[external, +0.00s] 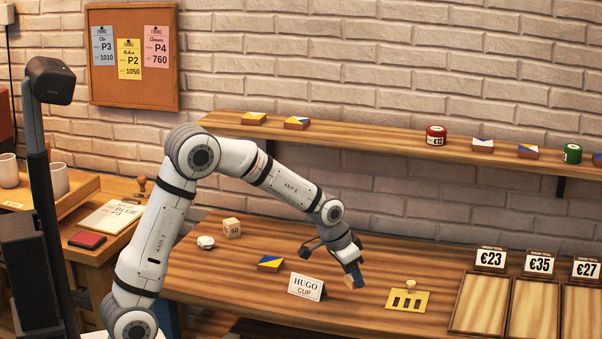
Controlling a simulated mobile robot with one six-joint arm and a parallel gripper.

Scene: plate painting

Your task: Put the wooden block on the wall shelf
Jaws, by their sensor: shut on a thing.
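My gripper (346,262) is low over the workbench, pointing down, just right of the HUGO CUP card. It is shut on a small blue-and-brown piece (354,278); the fingers hide part of it, and I cannot tell whether it touches the bench. A pale wooden cube (231,228) marked 50 stands on the bench to the left, apart from my gripper. The wall shelf (365,136) is a long wooden board on the brick wall, above and behind my gripper.
The shelf holds patterned tiles (297,122), a red tin (436,135) and a green tin (572,153), with a wide bare stretch left of the red tin. On the bench are the card (306,287), a blue-yellow tile (270,263), a slotted yellow plate (407,300) and priced trays (481,304).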

